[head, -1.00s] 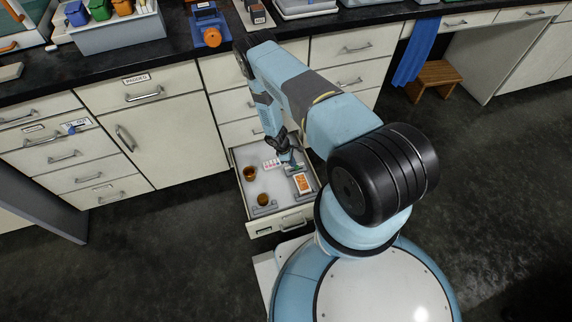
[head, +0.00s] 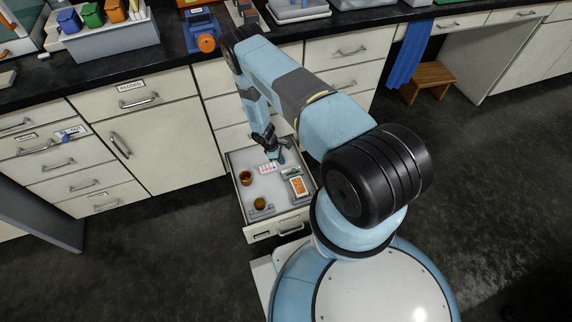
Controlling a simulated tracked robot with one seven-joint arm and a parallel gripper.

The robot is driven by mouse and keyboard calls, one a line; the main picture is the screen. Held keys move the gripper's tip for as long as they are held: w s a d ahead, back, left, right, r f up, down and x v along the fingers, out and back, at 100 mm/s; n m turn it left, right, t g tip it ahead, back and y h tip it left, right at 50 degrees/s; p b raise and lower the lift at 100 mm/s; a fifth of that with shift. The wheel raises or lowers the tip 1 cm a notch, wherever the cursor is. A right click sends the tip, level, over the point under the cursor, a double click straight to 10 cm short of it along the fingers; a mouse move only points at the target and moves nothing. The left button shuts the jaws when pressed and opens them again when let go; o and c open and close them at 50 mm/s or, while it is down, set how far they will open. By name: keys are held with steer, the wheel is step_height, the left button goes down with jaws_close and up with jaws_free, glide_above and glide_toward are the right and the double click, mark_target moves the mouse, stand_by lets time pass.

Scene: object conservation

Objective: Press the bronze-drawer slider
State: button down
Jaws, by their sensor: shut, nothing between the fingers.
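An open drawer (head: 246,217) is pulled out from the cabinet under the counter. Inside it, two amber-brown cups stand on the left: one farther back (head: 245,177) and one nearer the front (head: 260,203). An orange-and-white card or pack (head: 299,186) lies on the right. Small grey fittings sit in the drawer, one at the right back (head: 291,173) and one at the front left (head: 262,211). I cannot tell which part is the slider. My gripper (head: 278,156) is shut and empty, pointing down over the drawer's back part. Contact cannot be made out.
A small white-and-red card (head: 267,168) lies near my gripper. Closed drawers (head: 140,93) flank the open one. The counter holds a blue device with an orange knob (head: 207,43) and coloured bins (head: 92,16). A wooden stool (head: 429,78) stands at the right.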

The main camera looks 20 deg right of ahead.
steer(key=v, duration=0.6)
steer(key=shift+r, duration=0.2)
stand_by(0.4)
